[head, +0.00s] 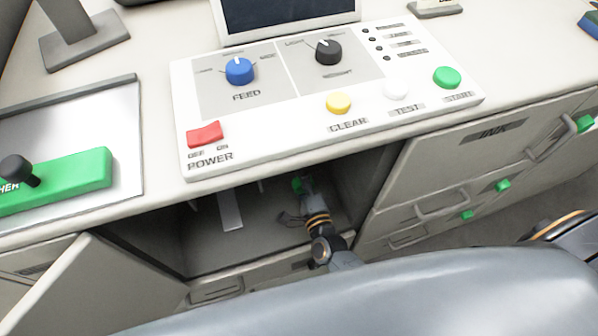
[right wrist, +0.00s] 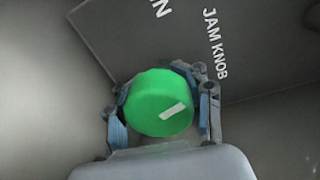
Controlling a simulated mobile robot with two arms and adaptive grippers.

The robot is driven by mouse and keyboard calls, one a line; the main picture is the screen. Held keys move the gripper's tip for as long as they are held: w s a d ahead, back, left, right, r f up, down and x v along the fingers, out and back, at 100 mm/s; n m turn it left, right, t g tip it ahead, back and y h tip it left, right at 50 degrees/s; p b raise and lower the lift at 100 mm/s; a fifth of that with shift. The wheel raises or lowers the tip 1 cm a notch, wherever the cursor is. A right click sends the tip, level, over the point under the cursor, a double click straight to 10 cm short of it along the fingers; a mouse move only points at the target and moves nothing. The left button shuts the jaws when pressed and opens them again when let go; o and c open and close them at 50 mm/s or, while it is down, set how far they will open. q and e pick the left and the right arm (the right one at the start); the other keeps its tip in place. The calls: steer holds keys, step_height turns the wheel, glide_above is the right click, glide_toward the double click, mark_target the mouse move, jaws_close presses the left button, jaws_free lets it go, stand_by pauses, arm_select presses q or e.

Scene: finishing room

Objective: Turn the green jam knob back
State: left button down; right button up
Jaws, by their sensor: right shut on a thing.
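The green jam knob (right wrist: 158,103) is a round green knob with a white mark on its face, at the lower right of that face. In the head view it shows as a small green patch (head: 297,184) inside the open compartment under the control panel. My right gripper (right wrist: 163,106) has one finger on each side of the knob and is shut on it. In the head view the right gripper (head: 300,195) reaches into the compartment, partly shaded. The label "JAM KNOB" (right wrist: 215,43) stands beside the knob in the right wrist view.
The open compartment (head: 205,245) has an open door (head: 95,285) at its left. The control panel (head: 250,120) with buttons and dials overhangs it. Drawers with handles (head: 445,203) and green tabs are at the right. A green lever block (head: 75,178) sits at the left.

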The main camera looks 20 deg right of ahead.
steer(key=n+p, duration=0.1)
steer(key=n, duration=0.3)
steer(key=shift+f+h, duration=0.15)
steer(key=shift+h, duration=0.15)
steer(key=shift+s+f+n, duration=0.1)
steer(key=shift+n, duration=1.5)
steer(key=shift+p, duration=0.3)
steer(key=o, duration=1.3)
steer(key=shift+o, duration=0.2)
steer(key=s, duration=0.8)
steer(key=s+r, duration=0.1)
steer(key=s, duration=0.3)
steer(key=shift+w, duration=0.1)
